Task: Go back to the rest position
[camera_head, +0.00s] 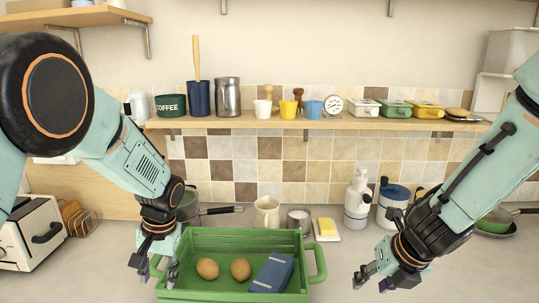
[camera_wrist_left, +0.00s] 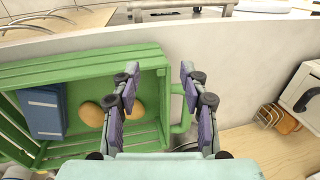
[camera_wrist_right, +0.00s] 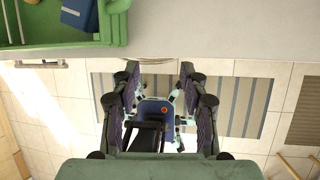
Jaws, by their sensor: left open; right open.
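My left gripper (camera_head: 158,268) is open at the left end of the green crate (camera_head: 240,238), near its left handle. In the left wrist view its open fingers (camera_wrist_left: 158,80) show over that end, with the handle (camera_wrist_left: 184,122) partly behind them; I cannot tell whether they touch it. My right gripper (camera_head: 372,282) is open and apart from the crate, to its right over the counter's front. In the right wrist view its fingers (camera_wrist_right: 160,80) are spread with nothing held between them. White (camera_head: 262,109), yellow (camera_head: 288,110) and blue (camera_head: 313,110) mugs stand on the wall shelf.
The crate holds two brown round items (camera_head: 207,268) and a blue box (camera_head: 272,273). A cream mug (camera_head: 266,212), a metal cup (camera_head: 299,220) and a butter dish (camera_head: 327,230) stand behind it. A toaster (camera_head: 32,235) is at left. The counter (camera_head: 340,262) between crate and right gripper is clear.

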